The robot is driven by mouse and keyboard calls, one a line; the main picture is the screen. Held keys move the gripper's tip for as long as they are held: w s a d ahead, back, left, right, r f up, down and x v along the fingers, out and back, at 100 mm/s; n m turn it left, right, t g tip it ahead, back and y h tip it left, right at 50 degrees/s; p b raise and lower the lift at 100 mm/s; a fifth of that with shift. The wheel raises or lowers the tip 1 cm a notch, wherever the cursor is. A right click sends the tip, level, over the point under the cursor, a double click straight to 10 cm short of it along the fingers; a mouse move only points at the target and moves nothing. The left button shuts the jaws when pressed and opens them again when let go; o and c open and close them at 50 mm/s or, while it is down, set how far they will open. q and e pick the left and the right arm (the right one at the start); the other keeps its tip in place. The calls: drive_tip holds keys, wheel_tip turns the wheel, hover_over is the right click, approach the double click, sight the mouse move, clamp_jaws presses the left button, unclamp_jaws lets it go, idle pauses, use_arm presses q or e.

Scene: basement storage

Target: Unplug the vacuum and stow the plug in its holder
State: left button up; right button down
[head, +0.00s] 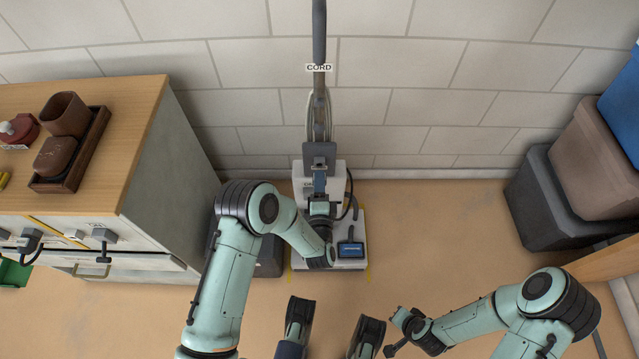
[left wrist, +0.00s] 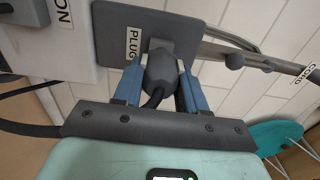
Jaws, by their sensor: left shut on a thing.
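The vacuum (head: 329,222) stands upright against the wall, with its grey handle (head: 319,35) rising along the tiles. My left gripper (head: 319,186) is at the front of its body. In the left wrist view its blue fingers are shut on the dark grey plug (left wrist: 160,72), one on each side. The plug's head is up against a grey holder plate (left wrist: 180,32) labelled PLUG; how deep it sits is hidden. A black cord (left wrist: 153,97) runs from the plug towards the gripper's palm. My right gripper (head: 396,335) is low in the head view, away from the vacuum; its jaws are unclear.
A wood-topped cabinet (head: 150,110) stands at the left, with a tray of brown containers (head: 68,150) on top and dark plugs (head: 103,236) at its front. Stacked bins (head: 560,200) stand at the right. Floor between the vacuum and the bins is clear (head: 440,230).

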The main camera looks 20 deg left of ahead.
drive_tip(key=shift+r, duration=0.15)
use_arm(q)
drive_tip(key=shift+x, duration=1.4)
use_arm(e)
drive_tip(key=shift+f, duration=0.5)
use_arm(q)
drive_tip(key=o, duration=1.2)
drive_tip(key=shift+o, duration=0.2)
drive_tip(key=p+v, duration=0.2)
drive_tip(key=v, duration=1.1)
drive_tip(key=shift+s, duration=0.2)
use_arm(e)
drive_tip(key=shift+g+y, duration=0.3)
drive_tip(key=shift+g, duration=0.1)
drive_tip(key=s+a+r, duration=0.2)
drive_tip(key=r, duration=0.1)
drive_tip(key=shift+s+r, duration=0.15)
drive_tip(key=shift+s, duration=0.15)
